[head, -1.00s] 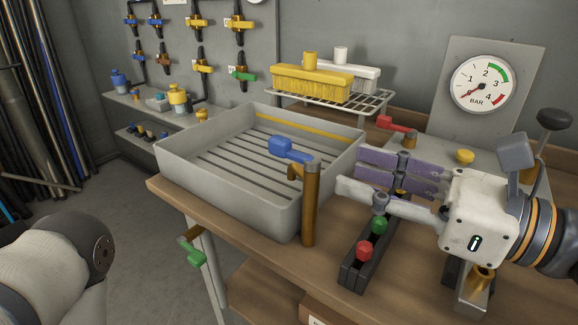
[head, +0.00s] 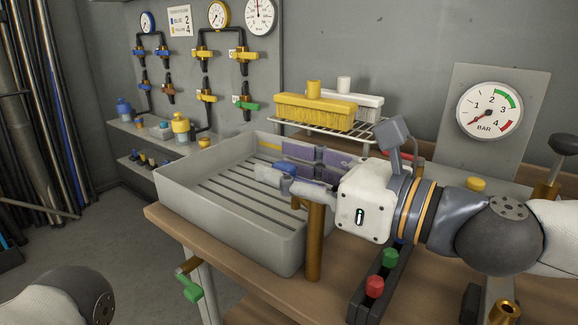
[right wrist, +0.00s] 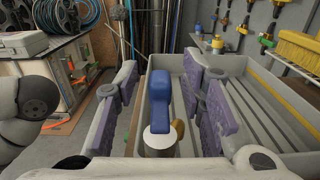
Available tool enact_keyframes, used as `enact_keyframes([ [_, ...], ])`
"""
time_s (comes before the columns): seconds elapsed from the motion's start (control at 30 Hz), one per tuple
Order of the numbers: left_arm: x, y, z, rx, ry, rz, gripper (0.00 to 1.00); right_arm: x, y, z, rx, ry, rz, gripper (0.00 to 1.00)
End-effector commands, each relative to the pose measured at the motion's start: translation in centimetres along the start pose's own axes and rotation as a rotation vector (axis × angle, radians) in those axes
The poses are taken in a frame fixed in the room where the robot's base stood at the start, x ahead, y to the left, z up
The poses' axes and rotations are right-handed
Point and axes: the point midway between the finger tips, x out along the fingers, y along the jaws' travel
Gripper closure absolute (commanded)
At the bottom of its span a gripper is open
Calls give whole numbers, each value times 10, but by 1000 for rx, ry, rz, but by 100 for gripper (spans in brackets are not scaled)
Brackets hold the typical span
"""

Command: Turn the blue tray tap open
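The blue tray tap (head: 286,168) sits on top of a brass post (head: 314,245) at the tray's right front corner. Its blue lever also shows in the right wrist view (right wrist: 171,96), standing between my fingers. My right gripper (head: 274,163) is open, with its purple-padded fingers on either side of the lever. In the right wrist view there are gaps between the lever and both pads. In the head view the near finger hides part of the tap. My left gripper is out of view; only part of my left arm shows at the lower left.
The grey slatted tray (head: 225,220) stands on the wooden bench (head: 190,227). A green-handled tap (head: 188,287) hangs at the bench front.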

Motion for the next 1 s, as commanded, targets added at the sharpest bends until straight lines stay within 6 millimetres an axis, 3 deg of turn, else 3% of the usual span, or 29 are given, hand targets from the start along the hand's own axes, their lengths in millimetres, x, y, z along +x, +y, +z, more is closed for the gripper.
enact_keyframes([
  [0.07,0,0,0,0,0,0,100,0,0,0,0,0,0,63],
  [0.1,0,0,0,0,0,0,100,0,0,0,0,0,0,68],
  [0.23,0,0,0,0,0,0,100,0,0,0,0,1,0,97],
  [0.27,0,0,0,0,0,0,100,0,0,0,0,1,0,100],
  [0.67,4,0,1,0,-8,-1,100,0,1,-2,3,2,45,100],
  [1.0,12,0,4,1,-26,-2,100,-2,10,-1,3,0,291,100],
])
